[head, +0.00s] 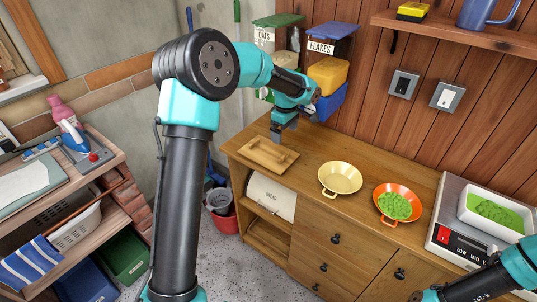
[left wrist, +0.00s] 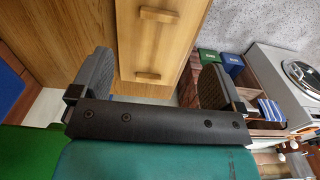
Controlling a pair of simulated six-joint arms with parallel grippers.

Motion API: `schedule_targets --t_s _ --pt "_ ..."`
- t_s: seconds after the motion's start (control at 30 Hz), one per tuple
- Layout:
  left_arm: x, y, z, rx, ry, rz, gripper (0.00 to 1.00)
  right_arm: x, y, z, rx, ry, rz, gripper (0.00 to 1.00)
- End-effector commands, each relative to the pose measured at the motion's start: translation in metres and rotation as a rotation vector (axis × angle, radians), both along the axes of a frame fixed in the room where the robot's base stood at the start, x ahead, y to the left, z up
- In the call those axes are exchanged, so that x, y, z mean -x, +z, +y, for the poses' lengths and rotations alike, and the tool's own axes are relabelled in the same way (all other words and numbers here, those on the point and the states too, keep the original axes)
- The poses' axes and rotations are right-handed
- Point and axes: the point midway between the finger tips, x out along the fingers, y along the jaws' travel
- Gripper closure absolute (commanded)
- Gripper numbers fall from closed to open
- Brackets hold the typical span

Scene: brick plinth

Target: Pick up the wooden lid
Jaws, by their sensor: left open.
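In the left wrist view the two dark fingers (left wrist: 155,82) are spread wide.
The OATS dispenser (head: 277,38) and FLAKES dispenser (head: 328,75) stand behind the gripper. Bare counter lies before the lid.

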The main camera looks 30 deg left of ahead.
Motion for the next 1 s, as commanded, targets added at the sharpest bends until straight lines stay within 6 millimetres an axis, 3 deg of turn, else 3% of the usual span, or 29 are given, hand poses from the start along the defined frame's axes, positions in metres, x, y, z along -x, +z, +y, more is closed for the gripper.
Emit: schedule_targets --t_s 0.33,0.77,1.0 --pt "0.000 -0.054 0.000 0.000 0.000 0.002 0.06 0.000 0.000 0.000 0.000 0.000 0.000 0.57" --pt "0.000 -0.060 0.000 0.000 -0.001 0.000 0.06 0.000 0.000 0.000 0.000 0.000 0.000 0.57" --pt "0.000 -0.083 -0.003 0.001 -0.002 0.003 0.06 0.000 0.000 0.000 0.000 0.000 0.000 0.57"
